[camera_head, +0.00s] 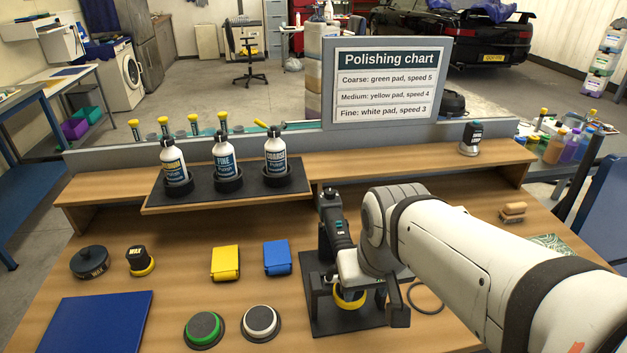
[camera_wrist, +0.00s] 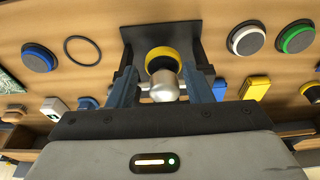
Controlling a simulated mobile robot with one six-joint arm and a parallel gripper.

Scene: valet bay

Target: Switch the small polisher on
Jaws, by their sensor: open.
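Small green marks show on the handle; I cannot tell the switch state. My gripper (camera_wrist: 163,90) is open, with one finger on either side of the silver head. Contact cannot be told. In the head view my arm hides part of the polisher and stand.
Green (camera_head: 203,330) and white (camera_head: 261,322) pads, yellow (camera_head: 225,262) and blue (camera_head: 277,257) boxes lie left of the stand. Three bottles stand on a raised black tray (camera_head: 160,203). The polishing chart (camera_head: 385,82) stands behind. A dark ring (camera_head: 426,298) lies right of the stand.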

